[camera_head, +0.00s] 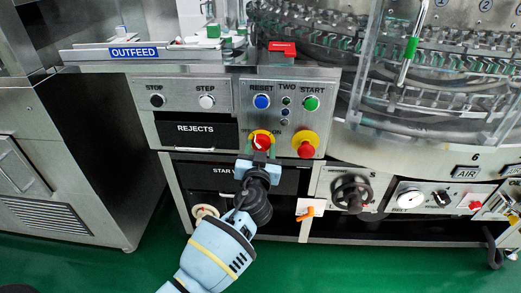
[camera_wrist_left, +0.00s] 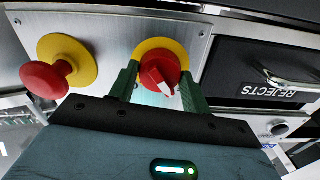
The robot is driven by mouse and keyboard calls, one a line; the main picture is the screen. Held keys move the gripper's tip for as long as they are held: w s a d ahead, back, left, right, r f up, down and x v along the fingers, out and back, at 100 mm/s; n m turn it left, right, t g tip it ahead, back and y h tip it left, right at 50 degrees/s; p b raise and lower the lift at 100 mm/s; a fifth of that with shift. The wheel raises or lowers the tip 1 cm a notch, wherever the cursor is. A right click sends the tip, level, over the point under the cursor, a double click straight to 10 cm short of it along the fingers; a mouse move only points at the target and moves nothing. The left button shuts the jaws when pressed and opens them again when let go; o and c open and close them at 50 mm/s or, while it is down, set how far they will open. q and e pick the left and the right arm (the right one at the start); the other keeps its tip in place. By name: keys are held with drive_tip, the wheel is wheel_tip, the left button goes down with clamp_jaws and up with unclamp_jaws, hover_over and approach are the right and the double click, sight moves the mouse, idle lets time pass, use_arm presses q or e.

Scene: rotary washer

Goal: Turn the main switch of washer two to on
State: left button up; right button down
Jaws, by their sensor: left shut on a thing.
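The main switch (camera_head: 261,141) of washer two is a red rotary knob on a yellow disc, low on the steel panel marked TWO. My left gripper (camera_head: 260,156) reaches it from below and partly covers it. In the left wrist view, the green fingers of the left gripper (camera_wrist_left: 161,84) stand on either side of the red knob (camera_wrist_left: 160,66) and are shut on it. The knob's white pointer mark sits tilted between the fingers. The lettering around the switch is partly hidden. My right gripper is not in view.
A red emergency-stop button (camera_head: 306,150) on a yellow disc sits just right of the switch. Above are the blue RESET (camera_head: 262,101) and green START (camera_head: 311,103) buttons. The REJECTS drawer (camera_head: 196,132) is to the left. A black handwheel (camera_head: 351,192) stands lower right.

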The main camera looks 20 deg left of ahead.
use_arm(q)
drive_tip(key=shift+m, duration=0.8)
drive_tip(key=m, duration=0.2)
drive_tip(key=shift+m, duration=0.4)
drive_tip(key=m, duration=0.4)
drive_tip(key=shift+m, duration=0.3)
drive_tip(key=m+p, duration=0.1)
drive_tip(key=m, duration=0.2)
drive_tip(key=shift+m, duration=0.3)
drive_tip(key=shift+m+p, duration=0.45)
drive_tip(key=shift+m, duration=1.35)
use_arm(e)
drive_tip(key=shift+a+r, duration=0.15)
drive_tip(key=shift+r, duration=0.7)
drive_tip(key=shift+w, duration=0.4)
use_arm(q)
drive_tip(key=o, duration=1)
drive_tip(key=shift+c, duration=0.2)
